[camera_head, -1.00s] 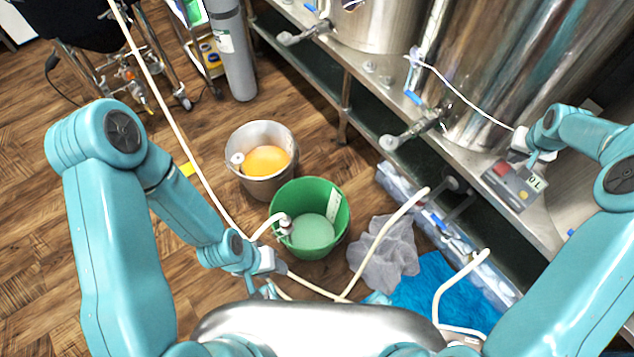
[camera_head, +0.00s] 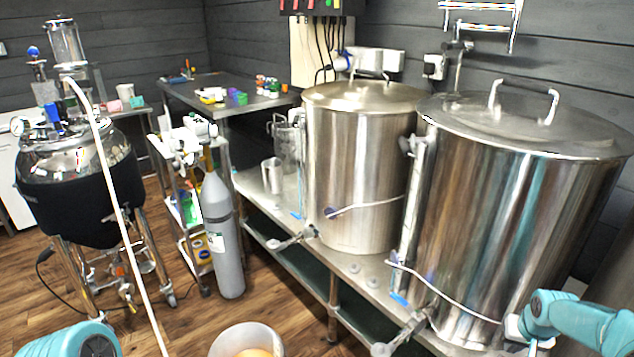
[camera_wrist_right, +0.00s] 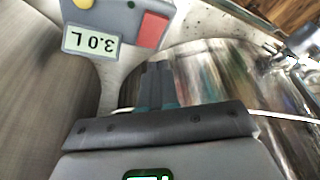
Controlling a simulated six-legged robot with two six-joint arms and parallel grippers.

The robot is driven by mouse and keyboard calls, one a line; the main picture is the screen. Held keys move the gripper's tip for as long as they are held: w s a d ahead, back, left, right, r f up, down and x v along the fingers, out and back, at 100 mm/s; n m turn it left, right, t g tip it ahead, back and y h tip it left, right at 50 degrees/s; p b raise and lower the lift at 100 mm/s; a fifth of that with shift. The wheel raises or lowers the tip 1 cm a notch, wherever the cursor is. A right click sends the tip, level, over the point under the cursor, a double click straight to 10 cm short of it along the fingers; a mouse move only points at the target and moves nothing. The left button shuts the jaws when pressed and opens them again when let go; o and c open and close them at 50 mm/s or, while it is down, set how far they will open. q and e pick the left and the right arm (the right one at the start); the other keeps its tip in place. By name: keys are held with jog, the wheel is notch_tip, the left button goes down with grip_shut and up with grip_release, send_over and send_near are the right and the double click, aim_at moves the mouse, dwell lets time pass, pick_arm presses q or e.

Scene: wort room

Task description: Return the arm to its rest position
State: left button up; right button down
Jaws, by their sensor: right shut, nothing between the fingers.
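My right gripper (camera_head: 530,345) is at the lower right of the head view, beside the large right steel kettle (camera_head: 505,200). Part of its arm is cut off by the right edge. In the right wrist view the two dark fingers (camera_wrist_right: 157,72) are together with nothing between them. They point toward the kettle wall, beside a grey box (camera_wrist_right: 115,25) with a "3.0 L" display and a red button. Only a rounded teal part of my left arm (camera_head: 75,343) shows at the lower left; its gripper is out of the frame.
A second kettle (camera_head: 360,165) stands left of the large one on a steel bench (camera_head: 360,270) with protruding valves. A grey gas cylinder (camera_head: 222,240), a black-jacketed tank (camera_head: 80,185) and a metal bucket (camera_head: 245,335) stand leftward. A thin white line (camera_head: 450,297) crosses the large kettle.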

jog(key=s+a+f+n+g+y, duration=0.15)
jog(key=s+a+f, duration=0.35)
jog(key=a, duration=0.5)
jog(key=s+a+f+y, duration=0.2)
jog(key=s+a+f, duration=0.25)
jog(key=a, duration=0.45)
jog(key=s+a+f+y, duration=0.1)
jog(key=s+a+f, duration=0.45)
jog(key=a, duration=0.45)
jog(key=s+a+g, duration=0.1)
jog(key=s+a, duration=0.5)
jog(key=s, duration=0.5)
notch_tip(320, 180, up, 13)
jog(key=p, duration=1.2)
jog(key=shift+s+d, duration=0.2)
jog(key=shift+s, duration=0.2)
jog(key=shift+n+y, duration=0.25)
